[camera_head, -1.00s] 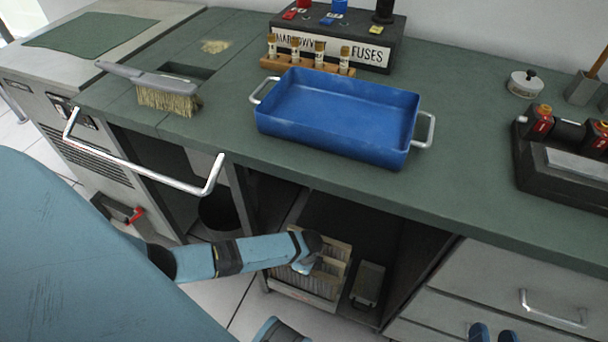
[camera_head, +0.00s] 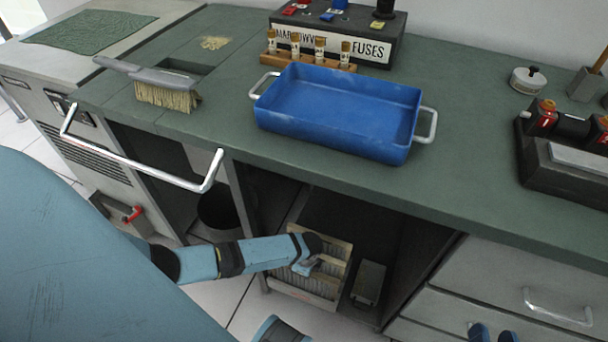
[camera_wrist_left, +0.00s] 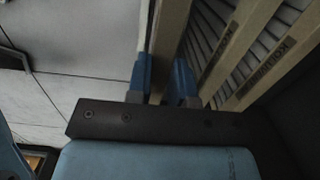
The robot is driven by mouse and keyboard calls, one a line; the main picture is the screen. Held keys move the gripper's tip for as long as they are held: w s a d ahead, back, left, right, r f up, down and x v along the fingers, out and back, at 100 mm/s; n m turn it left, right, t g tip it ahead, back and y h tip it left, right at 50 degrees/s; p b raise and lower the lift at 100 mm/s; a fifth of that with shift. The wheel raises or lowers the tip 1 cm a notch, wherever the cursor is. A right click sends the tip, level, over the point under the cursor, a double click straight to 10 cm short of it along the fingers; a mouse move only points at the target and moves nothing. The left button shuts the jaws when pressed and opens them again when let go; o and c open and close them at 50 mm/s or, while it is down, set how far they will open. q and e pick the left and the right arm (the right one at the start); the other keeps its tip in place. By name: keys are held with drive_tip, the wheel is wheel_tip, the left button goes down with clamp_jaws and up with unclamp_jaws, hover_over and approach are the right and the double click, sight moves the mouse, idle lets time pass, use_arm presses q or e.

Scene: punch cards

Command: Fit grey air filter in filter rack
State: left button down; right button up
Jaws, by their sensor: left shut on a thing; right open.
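My left gripper (camera_wrist_left: 163,85) is shut on the tan frame edge of an air filter (camera_wrist_left: 170,40), whose face is turned away, so its grey is not clear. In the head view this gripper (camera_head: 308,262) reaches into the open cabinet bay, at the filter rack (camera_head: 305,293) low on its left side. Tan-framed pleated filters show there, and beside the held one in the wrist view (camera_wrist_left: 262,55). How deep the held filter sits in the rack cannot be told. My right gripper (camera_head: 493,334) is open and empty at the bottom edge, by the drawers.
A grey box (camera_head: 369,283) stands right of the rack in the bay. The green worktop (camera_head: 460,190) overhangs it, with a blue tray (camera_head: 335,112) and a brush (camera_head: 165,90) on top. A rail handle (camera_head: 140,165) juts out at left. Drawers (camera_head: 500,300) close off the right.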

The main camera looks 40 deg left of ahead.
use_arm(q)
drive_tip(key=shift+f, duration=0.55)
drive_tip(key=shift+c, duration=2.3)
unclamp_jaws()
